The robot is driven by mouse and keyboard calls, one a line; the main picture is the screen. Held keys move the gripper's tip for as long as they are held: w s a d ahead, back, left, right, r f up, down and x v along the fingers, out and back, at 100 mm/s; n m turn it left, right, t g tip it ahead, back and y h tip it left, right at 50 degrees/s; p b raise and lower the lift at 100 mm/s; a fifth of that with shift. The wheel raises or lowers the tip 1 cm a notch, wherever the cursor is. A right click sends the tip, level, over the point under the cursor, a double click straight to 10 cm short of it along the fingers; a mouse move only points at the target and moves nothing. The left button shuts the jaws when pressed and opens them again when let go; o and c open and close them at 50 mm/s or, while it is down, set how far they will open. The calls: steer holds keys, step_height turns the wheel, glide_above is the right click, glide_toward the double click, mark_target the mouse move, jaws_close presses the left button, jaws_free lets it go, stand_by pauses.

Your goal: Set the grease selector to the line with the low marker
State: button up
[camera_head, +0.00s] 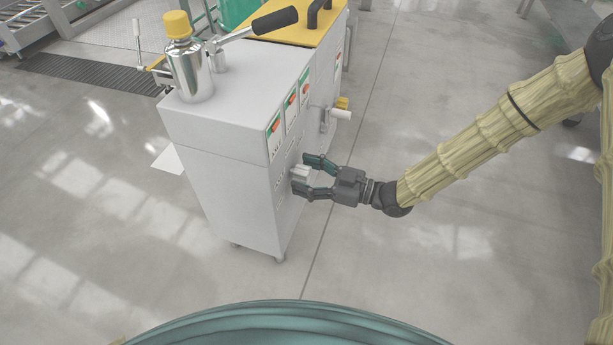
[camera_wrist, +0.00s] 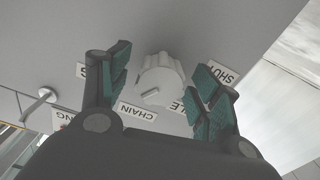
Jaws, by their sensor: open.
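The grease selector is a pale ribbed knob (camera_head: 299,172) on the side face of the white cabinet (camera_head: 215,135). My gripper (camera_head: 305,173) is open, with one finger on each side of the knob. In the wrist view the knob (camera_wrist: 162,78) lies between the spread fingers; contact cannot be told. A dark-edged mark on its face is on the side near the CHAIN label (camera_wrist: 138,112). A SHUT label (camera_wrist: 224,73) and two partly hidden labels surround it. Three gauges (camera_head: 274,132) (camera_head: 291,108) (camera_head: 305,86) with green and orange-red parts sit above; their marker heights are too small to compare surely.
A metal bottle with a yellow cap (camera_head: 190,65) and a black-gripped lever (camera_head: 273,20) are on the cabinet top. A pale handle (camera_head: 340,113) sticks out farther along the side face. The floor right of the cabinet is clear around my arm.

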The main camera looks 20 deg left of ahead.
steer(key=c, duration=1)
steer(key=shift+r, duration=0.1)
steer(key=shift+m+p, duration=0.3)
steer(key=shift+p, duration=0.5)
steer(key=shift+m+p, duration=0.3)
steer(key=o, duration=0.9)
steer(key=shift+o, duration=0.5)
steer(key=d, duration=1.2)
steer(key=shift+s, duration=0.2)
